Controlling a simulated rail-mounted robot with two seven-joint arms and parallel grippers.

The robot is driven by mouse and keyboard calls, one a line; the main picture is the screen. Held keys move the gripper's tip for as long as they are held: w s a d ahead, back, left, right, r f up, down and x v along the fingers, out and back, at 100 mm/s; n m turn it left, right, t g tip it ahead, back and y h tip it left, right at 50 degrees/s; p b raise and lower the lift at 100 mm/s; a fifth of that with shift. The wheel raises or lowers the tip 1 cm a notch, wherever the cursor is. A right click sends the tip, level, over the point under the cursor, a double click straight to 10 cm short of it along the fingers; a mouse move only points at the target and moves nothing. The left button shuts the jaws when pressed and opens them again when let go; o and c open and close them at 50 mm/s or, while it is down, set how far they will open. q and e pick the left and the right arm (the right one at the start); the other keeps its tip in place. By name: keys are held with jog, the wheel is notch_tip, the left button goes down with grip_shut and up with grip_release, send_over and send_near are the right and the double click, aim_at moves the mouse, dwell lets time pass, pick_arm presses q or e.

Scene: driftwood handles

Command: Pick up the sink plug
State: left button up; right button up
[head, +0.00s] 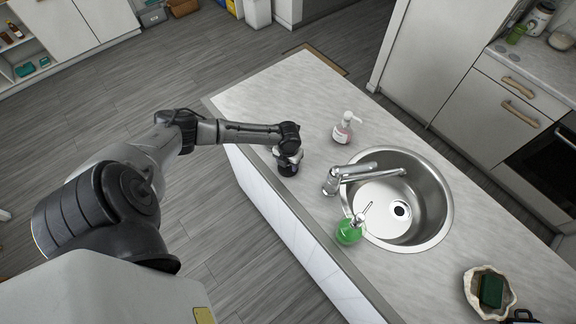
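I cannot make out a separate sink plug in the head view. The round steel sink (441,213) is set into the grey marble counter, with a dark drain hole (401,210) in the floor of its basin. My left gripper (288,169) points down over the counter's near-left side, left of the faucet and apart from the sink. Its fingers are dark and seen from above, so their opening and anything under them are hidden. My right gripper cannot be made out.
A faucet (333,180) stands at the sink's left rim. A pink soap bottle (342,132) is behind it, a green bottle (349,231) in front. A shell dish (475,297) holds a green sponge (491,291); a dark object (522,318) is cut off nearby. The counter's far-left end is clear.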

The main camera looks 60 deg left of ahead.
pick_arm(q)
jog(key=shift+f, duration=0.45)
jog(key=shift+c, duration=0.5)
jog(key=c, duration=0.9)
